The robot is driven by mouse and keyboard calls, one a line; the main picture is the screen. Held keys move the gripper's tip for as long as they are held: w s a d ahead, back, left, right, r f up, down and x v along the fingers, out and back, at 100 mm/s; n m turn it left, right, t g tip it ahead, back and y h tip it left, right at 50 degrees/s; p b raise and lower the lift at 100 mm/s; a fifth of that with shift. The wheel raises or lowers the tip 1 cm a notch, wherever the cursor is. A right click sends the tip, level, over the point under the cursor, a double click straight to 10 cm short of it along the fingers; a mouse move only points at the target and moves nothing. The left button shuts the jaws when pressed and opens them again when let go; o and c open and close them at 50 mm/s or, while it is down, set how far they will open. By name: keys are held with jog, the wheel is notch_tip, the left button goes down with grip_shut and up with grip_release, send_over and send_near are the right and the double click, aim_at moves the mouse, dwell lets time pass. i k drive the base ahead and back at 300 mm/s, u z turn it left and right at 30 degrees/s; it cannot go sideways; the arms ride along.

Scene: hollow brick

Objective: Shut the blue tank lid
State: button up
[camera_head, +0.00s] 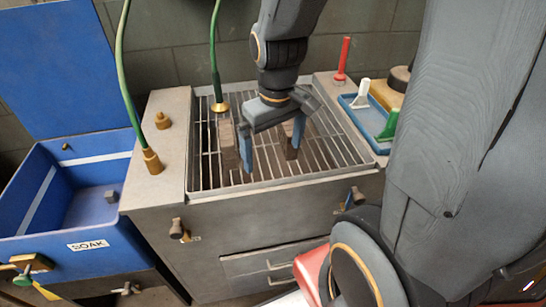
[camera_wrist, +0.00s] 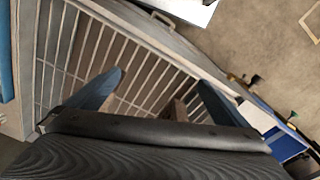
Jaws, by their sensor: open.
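The blue tank (camera_head: 28,245) stands at the left in the head view, with a SOAK label on its front. Its blue lid (camera_head: 58,62) stands up at the back, wide open. In the wrist view, part of the blue tank (camera_wrist: 287,146) shows at the lower right. My gripper (camera_head: 272,152) is open over the metal grating of the grey bench, to the right of the tank and apart from the lid. Its two blue fingers also show in the wrist view (camera_wrist: 160,80).
The grating (camera_head: 210,170) fills the bench top; brownish blocks (camera_head: 229,145) show near my fingers. A blue tray (camera_head: 368,118) with scrapers and a red-handled tool (camera_head: 343,58) stand at right. A small grey block (camera_head: 112,196) shows inside the tank.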

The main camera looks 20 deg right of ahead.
aim_at(59, 76)
jog(key=k, duration=0.55)
jog(key=u, duration=0.55)
jog(key=k, duration=1.2)
jog(key=u, duration=1.15)
jog(key=i, duration=0.7)
jog(key=u, duration=0.65)
jog(key=i, duration=1.5)
jog(key=z, duration=0.45)
jog(key=i, duration=0.75)
jog(key=z, duration=1.4)
jog(key=i, duration=0.65)
jog(key=z, duration=0.5)
